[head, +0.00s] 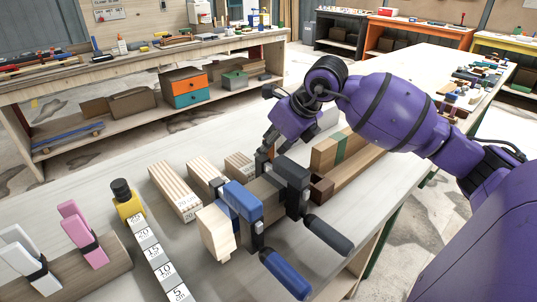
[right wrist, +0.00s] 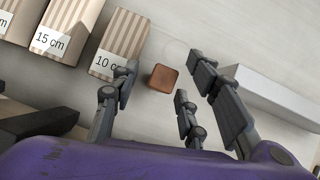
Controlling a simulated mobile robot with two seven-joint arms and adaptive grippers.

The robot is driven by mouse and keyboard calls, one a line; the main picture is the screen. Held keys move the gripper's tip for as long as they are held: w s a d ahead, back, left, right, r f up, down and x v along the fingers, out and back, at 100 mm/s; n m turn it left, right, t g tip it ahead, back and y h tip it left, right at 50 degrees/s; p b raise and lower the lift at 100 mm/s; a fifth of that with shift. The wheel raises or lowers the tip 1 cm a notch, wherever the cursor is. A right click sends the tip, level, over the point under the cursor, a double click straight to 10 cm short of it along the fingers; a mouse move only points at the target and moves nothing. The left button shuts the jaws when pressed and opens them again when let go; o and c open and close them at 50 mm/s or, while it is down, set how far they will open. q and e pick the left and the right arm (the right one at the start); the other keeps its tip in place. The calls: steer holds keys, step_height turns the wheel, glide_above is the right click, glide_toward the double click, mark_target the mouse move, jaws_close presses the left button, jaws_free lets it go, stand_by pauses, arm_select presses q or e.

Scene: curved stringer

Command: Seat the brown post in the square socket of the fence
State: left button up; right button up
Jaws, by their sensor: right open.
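The brown post (right wrist: 163,78) shows in the right wrist view as a small square top face next to the 10 cm striped block. My left gripper is out of view.
Striped length blocks (head: 175,190) stand left of the gripper. A pale grey bar (right wrist: 270,98) lies right of the fingers in the wrist view. Bare tabletop (head: 185,140) is free at the back left.

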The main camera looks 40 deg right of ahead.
steer(key=shift+w+a+f, duration=0.1)
steer(key=shift+w+f, duration=0.15)
steer(key=shift+f, duration=0.1)
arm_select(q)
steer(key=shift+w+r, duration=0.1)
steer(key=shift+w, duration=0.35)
arm_select(e)
steer(key=shift+f, duration=0.1)
